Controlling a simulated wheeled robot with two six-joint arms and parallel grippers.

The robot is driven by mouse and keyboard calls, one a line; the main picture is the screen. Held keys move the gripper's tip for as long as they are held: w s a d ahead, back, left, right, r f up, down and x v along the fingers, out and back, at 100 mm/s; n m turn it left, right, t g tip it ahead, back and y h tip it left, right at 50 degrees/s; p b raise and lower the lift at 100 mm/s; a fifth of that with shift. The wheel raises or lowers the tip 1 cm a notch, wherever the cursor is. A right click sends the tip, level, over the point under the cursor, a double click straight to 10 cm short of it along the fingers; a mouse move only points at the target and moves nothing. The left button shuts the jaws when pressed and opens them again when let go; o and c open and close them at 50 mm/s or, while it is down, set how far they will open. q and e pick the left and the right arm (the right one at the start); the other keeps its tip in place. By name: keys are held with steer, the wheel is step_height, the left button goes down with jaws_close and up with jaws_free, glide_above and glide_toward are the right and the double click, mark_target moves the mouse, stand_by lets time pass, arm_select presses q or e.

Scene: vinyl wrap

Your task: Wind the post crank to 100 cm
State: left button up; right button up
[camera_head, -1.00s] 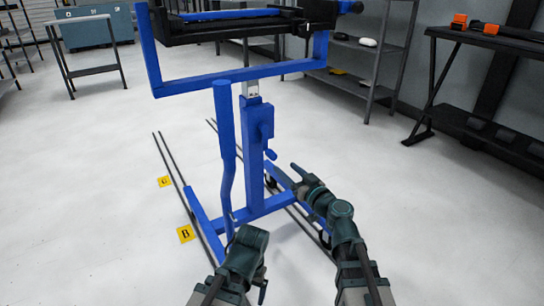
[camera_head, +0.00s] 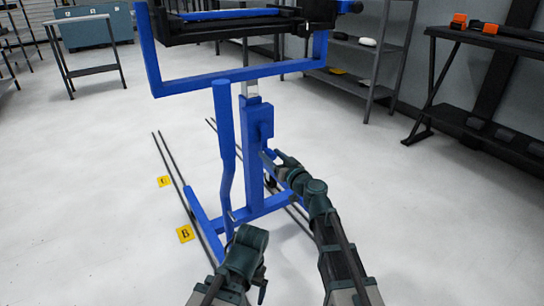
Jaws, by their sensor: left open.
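The blue post (camera_head: 252,150) stands upright on a blue base, with a pale inner column (camera_head: 250,88) showing at its top. A blue crank housing (camera_head: 266,122) sits on its right side. The crank handle below it is mostly hidden by my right gripper (camera_head: 274,158). That gripper's fingers look spread, close to the handle; I cannot tell whether they touch it. My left gripper (camera_head: 262,287) hangs low in front of the base, open and away from the crank. No height reading is legible.
A blue frame (camera_head: 225,80) with a black top sits on the post. Dark rails (camera_head: 172,160) and yellow markers B (camera_head: 185,233) and C (camera_head: 164,181) lie on the floor. Shelves (camera_head: 465,120) stand at right.

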jaws_close()
stand_by(1.2)
